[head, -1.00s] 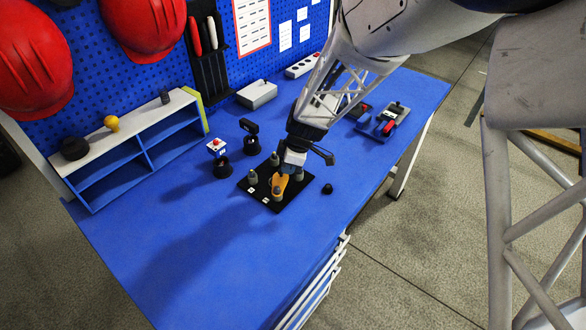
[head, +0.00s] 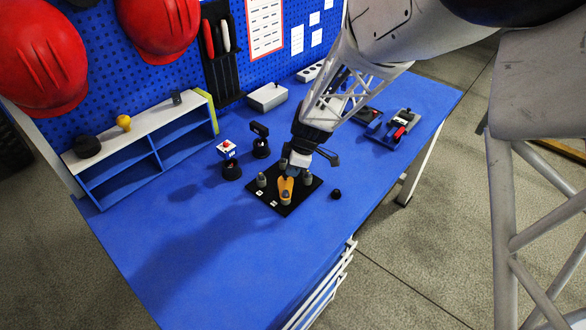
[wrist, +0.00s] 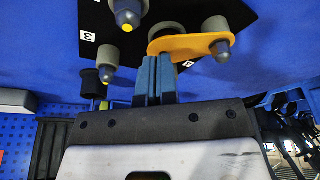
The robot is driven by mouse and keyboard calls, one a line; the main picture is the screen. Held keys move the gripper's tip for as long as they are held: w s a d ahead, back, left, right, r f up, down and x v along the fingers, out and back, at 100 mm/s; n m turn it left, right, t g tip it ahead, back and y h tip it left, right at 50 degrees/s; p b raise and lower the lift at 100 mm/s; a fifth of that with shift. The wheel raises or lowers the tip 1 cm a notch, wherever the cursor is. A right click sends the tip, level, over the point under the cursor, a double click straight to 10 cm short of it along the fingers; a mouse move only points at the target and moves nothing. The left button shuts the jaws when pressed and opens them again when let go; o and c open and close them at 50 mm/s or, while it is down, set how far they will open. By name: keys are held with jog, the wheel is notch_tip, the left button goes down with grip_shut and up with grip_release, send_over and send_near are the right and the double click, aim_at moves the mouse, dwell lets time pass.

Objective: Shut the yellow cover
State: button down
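The yellow cover (head: 286,186) is a flat orange-yellow plate on the black board (head: 266,199) on the blue table. In the wrist view the cover (wrist: 192,46) spans between two grey posts, a round-topped one at its right end and a grey cylinder near its left end. My gripper (wrist: 158,62) has its blue fingers side by side with nothing visible between them. Their tips are at the near edge of the cover's left part; whether they touch it I cannot tell. In the head view my gripper (head: 292,172) hides part of the cover.
Other grey posts (head: 261,180) stand on the board near the cover. A small black knob (head: 336,194) is right of the board. A blue-and-white shelf (head: 140,150) is at the left. The table front is clear.

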jog(key=shift+d, duration=0.1)
jog(key=shift+d+r, duration=0.15)
jog(key=shift+d, duration=0.55)
jog(key=shift+s+d+r, duration=0.1)
jog(key=shift+d+r, duration=0.15)
jog(key=shift+d, duration=0.4)
jog(key=shift+d+r, duration=0.25)
jog(key=shift+d, duration=0.35)
jog(key=v, duration=0.9)
jog(key=shift+r, duration=0.3)
jog(key=shift+d, duration=0.1)
jog(key=shift+s+d+r, duration=0.1)
jog(key=shift+d+r, duration=0.05)
jog(key=shift+d, duration=0.1)
